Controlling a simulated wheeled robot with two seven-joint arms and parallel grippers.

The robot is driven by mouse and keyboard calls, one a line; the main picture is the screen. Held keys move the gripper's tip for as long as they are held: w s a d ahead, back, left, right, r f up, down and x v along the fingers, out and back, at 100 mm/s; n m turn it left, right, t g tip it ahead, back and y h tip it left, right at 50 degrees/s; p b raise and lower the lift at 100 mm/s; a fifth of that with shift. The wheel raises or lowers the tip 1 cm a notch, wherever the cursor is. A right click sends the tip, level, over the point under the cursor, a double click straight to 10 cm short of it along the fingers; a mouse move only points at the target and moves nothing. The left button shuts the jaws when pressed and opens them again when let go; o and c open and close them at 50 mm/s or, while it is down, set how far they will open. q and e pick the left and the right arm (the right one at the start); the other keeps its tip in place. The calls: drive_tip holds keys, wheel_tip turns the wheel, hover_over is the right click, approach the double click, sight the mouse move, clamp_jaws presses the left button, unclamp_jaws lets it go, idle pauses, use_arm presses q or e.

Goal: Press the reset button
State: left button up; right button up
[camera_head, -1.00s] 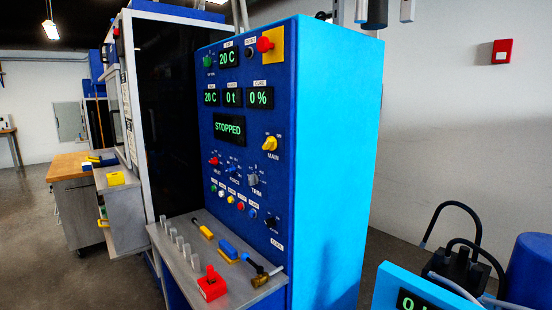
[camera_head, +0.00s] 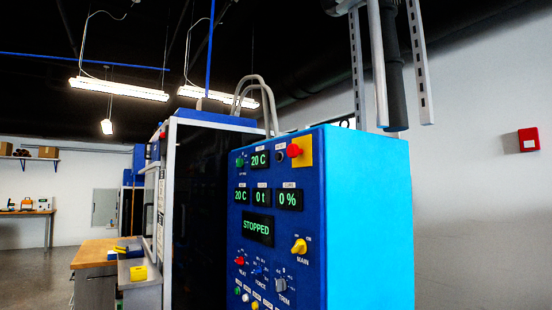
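The blue control panel (camera_head: 262,215) stands in the middle of the view. A small dark round button (camera_head: 280,157) sits near its top, under a small white label that seems to read RESET. A larger display (camera_head: 258,228) reads STOPPED. Neither of my grippers is in view, and nothing covers the dark button.
A yellow MAIN switch (camera_head: 299,246) and several knobs sit lower on the panel. A tall dark-fronted cabinet (camera_head: 202,210) adjoins it on the left. A wooden-topped bench (camera_head: 95,252) stands farther left. Grey posts and a dark pipe (camera_head: 394,75) hang at upper right.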

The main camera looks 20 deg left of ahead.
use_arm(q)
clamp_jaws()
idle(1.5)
